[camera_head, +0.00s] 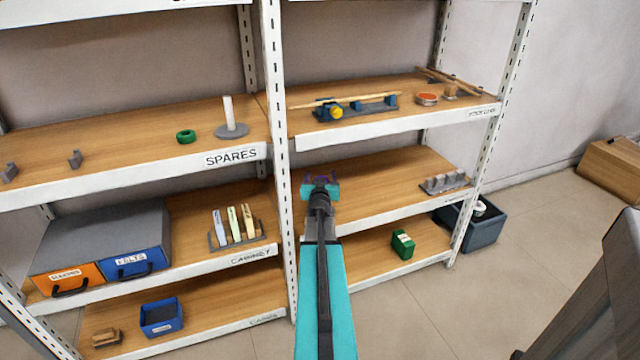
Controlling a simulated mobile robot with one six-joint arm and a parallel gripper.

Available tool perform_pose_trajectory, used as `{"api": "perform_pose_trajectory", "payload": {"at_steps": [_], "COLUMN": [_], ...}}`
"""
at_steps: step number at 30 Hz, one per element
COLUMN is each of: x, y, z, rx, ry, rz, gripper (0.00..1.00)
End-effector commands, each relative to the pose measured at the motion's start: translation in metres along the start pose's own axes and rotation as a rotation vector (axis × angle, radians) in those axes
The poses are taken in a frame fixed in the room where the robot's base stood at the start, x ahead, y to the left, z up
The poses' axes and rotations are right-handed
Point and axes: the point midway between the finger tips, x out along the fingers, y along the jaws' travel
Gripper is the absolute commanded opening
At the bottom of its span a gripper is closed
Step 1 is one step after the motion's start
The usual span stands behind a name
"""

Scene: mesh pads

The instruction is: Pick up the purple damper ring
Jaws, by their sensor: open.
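My gripper (320,186) is at the end of my teal and dark arm, in front of the left part of the right-hand middle shelf. It is open. A small patch of purple (321,178) shows at the gripper's far end and may be the purple damper ring. The gripper covers most of it, so I cannot tell its full shape, or whether it touches the jaws or rests on the shelf. No other purple ring is in view.
The right middle shelf (390,190) is clear up to a grey block rack (446,181) at its right end. A white upright (283,200) stands just left of my gripper. The upper shelf's edge (400,125) is above. A green ring (186,136) lies on the SPARES shelf.

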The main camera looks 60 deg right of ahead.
Motion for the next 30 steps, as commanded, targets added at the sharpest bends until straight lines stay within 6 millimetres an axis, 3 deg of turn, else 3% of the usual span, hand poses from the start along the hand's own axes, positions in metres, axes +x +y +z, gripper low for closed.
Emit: {"api": "perform_pose_trajectory", "payload": {"at_steps": [19, 27, 30], "x": [0.0029, 0.0028, 0.0028], "y": [0.0007, 0.0005, 0.0004], "z": [-0.0002, 0.0001, 0.0003], "rx": [0.000, 0.000, 0.001], "ry": [0.000, -0.001, -0.001], "rz": [0.001, 0.000, 0.000], "gripper": [0.65, 0.22, 0.21]}}
